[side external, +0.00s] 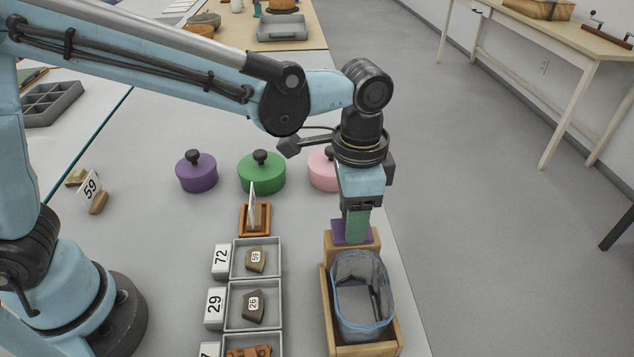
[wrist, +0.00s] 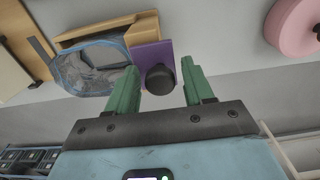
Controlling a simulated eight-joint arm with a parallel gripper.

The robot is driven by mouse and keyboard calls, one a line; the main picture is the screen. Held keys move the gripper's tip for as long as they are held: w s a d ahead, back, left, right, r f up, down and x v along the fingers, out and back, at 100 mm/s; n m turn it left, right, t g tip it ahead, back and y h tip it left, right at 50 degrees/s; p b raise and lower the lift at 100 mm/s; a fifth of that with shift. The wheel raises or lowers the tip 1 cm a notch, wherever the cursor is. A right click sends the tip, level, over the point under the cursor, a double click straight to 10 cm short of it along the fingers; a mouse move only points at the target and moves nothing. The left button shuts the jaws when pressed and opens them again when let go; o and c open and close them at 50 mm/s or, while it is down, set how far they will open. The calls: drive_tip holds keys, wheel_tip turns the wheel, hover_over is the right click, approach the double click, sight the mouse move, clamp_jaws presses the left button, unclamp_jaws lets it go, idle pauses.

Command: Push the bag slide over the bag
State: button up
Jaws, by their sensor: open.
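The bag (side external: 362,300) is translucent with a blue rim and stands open in a wooden box at the front right. Its rim also shows in the wrist view (wrist: 92,62). The bag slide is a purple plate (side external: 338,230) with a black knob, at the back end of the box, beside the bag mouth and not over it. The plate also shows in the wrist view (wrist: 147,53). My gripper (side external: 357,224), with green fingers, is open just above the plate. In the wrist view my gripper (wrist: 158,68) has one finger on each side of the knob, with gaps.
The wooden box (side external: 327,310) stands near the table's right edge. Grey trays with numbered sherds (side external: 254,258) lie to its left. Purple (side external: 196,172), green (side external: 262,174) and pink (side external: 323,172) lidded pots stand behind.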

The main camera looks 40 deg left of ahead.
drive_tip(key=shift+f, duration=0.1)
drive_tip(key=shift+w+a, duration=0.1)
drive_tip(key=c, duration=0.5)
drive_tip(key=shift+o, duration=0.2)
drive_tip(key=shift+s+d, duration=0.9)
drive_tip(key=shift+d, duration=0.1)
drive_tip(key=shift+c, duration=0.2)
drive_tip(key=shift+s+d, duration=0.1)
drive_tip(key=shift+s, duration=0.05)
drive_tip(key=o, duration=0.5)
drive_tip(key=shift+r, duration=2.8)
